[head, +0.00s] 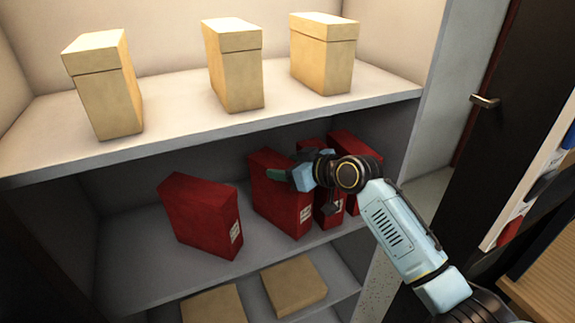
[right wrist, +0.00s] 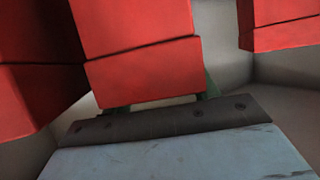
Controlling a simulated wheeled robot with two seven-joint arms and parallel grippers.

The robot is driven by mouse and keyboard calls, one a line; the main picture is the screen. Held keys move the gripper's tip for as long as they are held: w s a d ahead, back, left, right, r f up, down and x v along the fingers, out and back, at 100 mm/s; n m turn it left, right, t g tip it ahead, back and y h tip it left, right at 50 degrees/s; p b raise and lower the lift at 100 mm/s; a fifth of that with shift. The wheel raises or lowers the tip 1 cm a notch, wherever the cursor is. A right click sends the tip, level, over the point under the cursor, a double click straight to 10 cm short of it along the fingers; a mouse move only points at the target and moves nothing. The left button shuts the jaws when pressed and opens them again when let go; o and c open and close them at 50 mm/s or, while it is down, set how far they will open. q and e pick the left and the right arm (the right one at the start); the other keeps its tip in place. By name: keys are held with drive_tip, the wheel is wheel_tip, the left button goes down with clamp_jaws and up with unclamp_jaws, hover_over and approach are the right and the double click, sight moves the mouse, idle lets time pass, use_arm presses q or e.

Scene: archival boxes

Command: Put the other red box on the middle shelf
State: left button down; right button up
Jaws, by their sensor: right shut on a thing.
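My right gripper (head: 283,175) is shut on a red box (head: 285,205) with a white label, near its upper part. The box stands upright, slightly tilted in the picture, at the middle shelf (head: 140,255); I cannot tell whether its base touches the shelf. In the right wrist view the held box (right wrist: 145,70) sits between the fingers. Another red box (head: 200,215) stands apart to its left. Further red boxes (head: 355,150) stand close on its right, partly hidden by my right arm. My left gripper is not in view.
Several cream boxes (head: 235,65) stand on the top shelf (head: 180,110). Flat tan boxes (head: 293,287) lie on the lower shelf. The middle shelf has free room at its left end and a gap between the left red box and the held one. A dark door (head: 520,110) is at the right.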

drive_tip(key=shift+w+a, duration=0.1)
drive_tip(key=shift+w, duration=0.05)
drive_tip(key=shift+f, duration=0.15)
drive_tip(key=o, duration=1.7)
drive_tip(key=shift+f, duration=0.1)
drive_tip(key=shift+c, duration=0.2)
drive_tip(key=shift+r, duration=0.3)
drive_tip(key=shift+s+d, duration=0.25)
drive_tip(key=shift+d, duration=0.05)
drive_tip(key=v, duration=1.1)
drive_tip(key=shift+s+d, duration=0.1)
drive_tip(key=shift+s, duration=0.05)
